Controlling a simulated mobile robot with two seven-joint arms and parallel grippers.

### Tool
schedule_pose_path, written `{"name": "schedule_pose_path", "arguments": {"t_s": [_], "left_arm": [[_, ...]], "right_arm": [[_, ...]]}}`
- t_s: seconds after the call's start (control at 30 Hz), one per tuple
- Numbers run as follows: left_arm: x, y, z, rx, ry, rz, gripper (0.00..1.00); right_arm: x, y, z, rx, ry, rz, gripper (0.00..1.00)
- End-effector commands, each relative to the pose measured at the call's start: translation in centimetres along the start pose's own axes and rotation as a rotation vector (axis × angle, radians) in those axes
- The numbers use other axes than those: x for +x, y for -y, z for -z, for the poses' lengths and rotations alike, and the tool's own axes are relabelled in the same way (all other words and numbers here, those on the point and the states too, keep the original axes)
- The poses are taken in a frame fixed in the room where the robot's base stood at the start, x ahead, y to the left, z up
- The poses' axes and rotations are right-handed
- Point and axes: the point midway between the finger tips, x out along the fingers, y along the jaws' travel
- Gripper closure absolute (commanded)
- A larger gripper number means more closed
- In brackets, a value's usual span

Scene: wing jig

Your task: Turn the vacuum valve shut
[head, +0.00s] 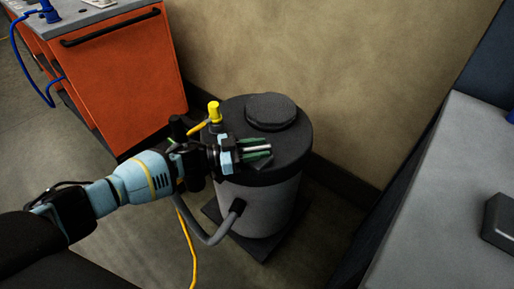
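No part in the head view is clearly marked as the vacuum valve. A yellow, upright, knob-like fitting (214,111) stands at the left rim of a grey drum with a dark lid (292,150). A blue fitting (49,12) with a blue hose stands on the orange cabinet at the upper left. My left gripper (262,150) is over the drum's lid, right of and below the yellow fitting, pointing right. A pale strip shows between its greenish fingers; I cannot tell whether it is something held. My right gripper is not in view.
A grey hose (215,235) joins the drum's side, and a yellow cable (187,238) runs down to the floor. The orange cabinet (130,75) stands left, a beige wall (320,50) behind. A grey worktop (445,190) with a dark block (499,221) is at right.

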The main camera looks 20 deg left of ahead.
Motion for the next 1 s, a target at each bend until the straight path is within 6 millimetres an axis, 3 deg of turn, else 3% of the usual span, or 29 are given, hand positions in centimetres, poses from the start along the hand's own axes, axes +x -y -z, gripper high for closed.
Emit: {"name": "schedule_pose_path", "arguments": {"t_s": [0.5, 0.7, 1.0], "left_arm": [[-6.8, 0.1, 0.0, -0.001, 0.002, 0.002, 0.65], [-7.8, 0.0, 0.0, 0.0, 0.0, 0.0, 0.65], [-7.8, 0.0, 0.0, 0.001, 0.0, 0.0, 0.65]], "right_arm": [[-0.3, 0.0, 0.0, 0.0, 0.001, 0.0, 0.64], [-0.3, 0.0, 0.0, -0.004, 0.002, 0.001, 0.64], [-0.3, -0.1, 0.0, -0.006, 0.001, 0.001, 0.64]]}}
